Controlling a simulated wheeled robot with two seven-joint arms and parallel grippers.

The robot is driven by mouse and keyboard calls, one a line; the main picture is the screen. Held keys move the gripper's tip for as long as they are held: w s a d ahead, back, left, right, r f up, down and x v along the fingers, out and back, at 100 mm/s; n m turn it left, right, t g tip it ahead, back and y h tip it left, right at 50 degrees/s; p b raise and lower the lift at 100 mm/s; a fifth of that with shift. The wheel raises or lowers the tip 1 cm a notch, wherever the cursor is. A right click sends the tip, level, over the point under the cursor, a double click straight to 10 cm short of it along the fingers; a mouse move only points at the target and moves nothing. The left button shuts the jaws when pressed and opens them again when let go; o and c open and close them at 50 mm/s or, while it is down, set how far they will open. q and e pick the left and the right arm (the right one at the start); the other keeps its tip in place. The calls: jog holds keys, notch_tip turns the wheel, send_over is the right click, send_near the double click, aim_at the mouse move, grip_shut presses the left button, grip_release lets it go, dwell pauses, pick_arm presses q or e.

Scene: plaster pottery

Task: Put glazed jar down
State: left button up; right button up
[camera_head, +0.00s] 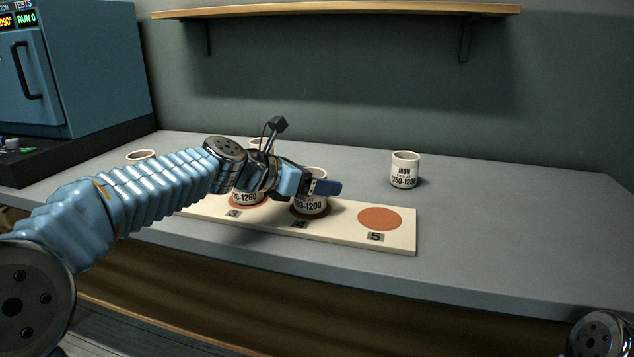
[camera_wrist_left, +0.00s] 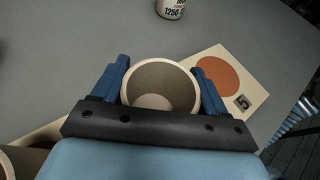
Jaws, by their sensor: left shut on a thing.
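My left gripper (camera_head: 322,187) is shut on a cream glazed jar (camera_head: 311,204) whose label partly reads "1200". The jar stands upright over spot 4 of the cream board (camera_head: 340,233), and its base looks on or very close to the brown disc. In the left wrist view the blue fingers of the left gripper (camera_wrist_left: 162,82) sit on both sides of the round open jar (camera_wrist_left: 161,87), which looks empty. My arm hides part of the jar's label in the head view. My right gripper is not in view.
A jar marked "1260" (camera_head: 248,199) stands on spot 3, close to the left. Spot 5 (camera_head: 380,218) is an empty brown disc. An "IRON 1250-1280" jar (camera_head: 404,170) stands behind the board. Another jar (camera_head: 141,156) is at left, near a blue kiln (camera_head: 85,65). The right counter is clear.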

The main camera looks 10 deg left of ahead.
pick_arm(q)
jog(key=o, duration=1.1)
jog(key=shift+f, duration=0.1)
jog(key=shift+o, duration=0.2)
jog(key=shift+s+a+r, duration=0.1)
jog(key=shift+r, duration=0.15)
jog(key=v, duration=1.1)
jog(key=shift+s, duration=0.35)
jog(key=shift+a+r, duration=0.15)
